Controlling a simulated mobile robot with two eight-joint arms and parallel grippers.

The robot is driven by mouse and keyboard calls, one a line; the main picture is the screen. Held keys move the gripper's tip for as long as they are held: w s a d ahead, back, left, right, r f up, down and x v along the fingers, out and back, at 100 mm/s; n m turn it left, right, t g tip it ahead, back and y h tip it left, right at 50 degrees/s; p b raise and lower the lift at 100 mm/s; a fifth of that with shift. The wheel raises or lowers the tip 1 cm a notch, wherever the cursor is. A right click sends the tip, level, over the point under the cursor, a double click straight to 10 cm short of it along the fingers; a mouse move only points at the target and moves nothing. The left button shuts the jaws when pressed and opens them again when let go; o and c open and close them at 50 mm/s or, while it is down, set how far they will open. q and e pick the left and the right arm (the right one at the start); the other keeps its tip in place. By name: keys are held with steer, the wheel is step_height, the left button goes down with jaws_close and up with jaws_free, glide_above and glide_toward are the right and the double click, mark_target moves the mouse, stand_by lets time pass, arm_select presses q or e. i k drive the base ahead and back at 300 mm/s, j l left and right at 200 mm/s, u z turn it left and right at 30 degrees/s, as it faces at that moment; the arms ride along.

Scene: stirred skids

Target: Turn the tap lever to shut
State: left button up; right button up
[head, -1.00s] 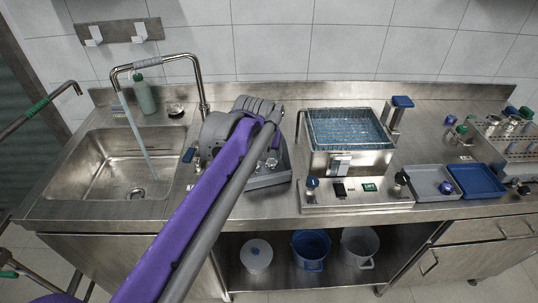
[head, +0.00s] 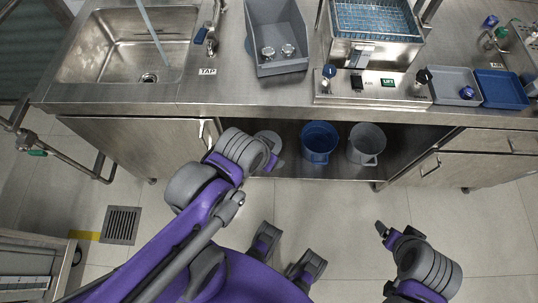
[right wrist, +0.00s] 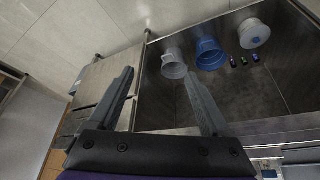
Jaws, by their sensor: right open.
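A stream of water (head: 152,30) falls into the sink. My left arm's grey wrist end (head: 245,150) is in front of the counter, below the lever in the picture. Its fingers are not clear, and it is apart from the lever. My right gripper (head: 384,232) is low at the right, over the floor, far from the lever. In the right wrist view it (right wrist: 160,75) is open and empty, facing the shelf under the counter.
A grey bin (head: 275,25) with two knobbed pieces stands right of the tap. A water bath (head: 375,45) and trays (head: 500,88) are further right. A blue bucket (head: 320,142) and a grey bucket (head: 367,143) stand on the lower shelf. The counter's front edge (head: 250,105) lies between my arms and the tap.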

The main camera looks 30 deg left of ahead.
mark_target(208, 26)
steer(key=u, duration=1.65)
steer(key=j, duration=0.25)
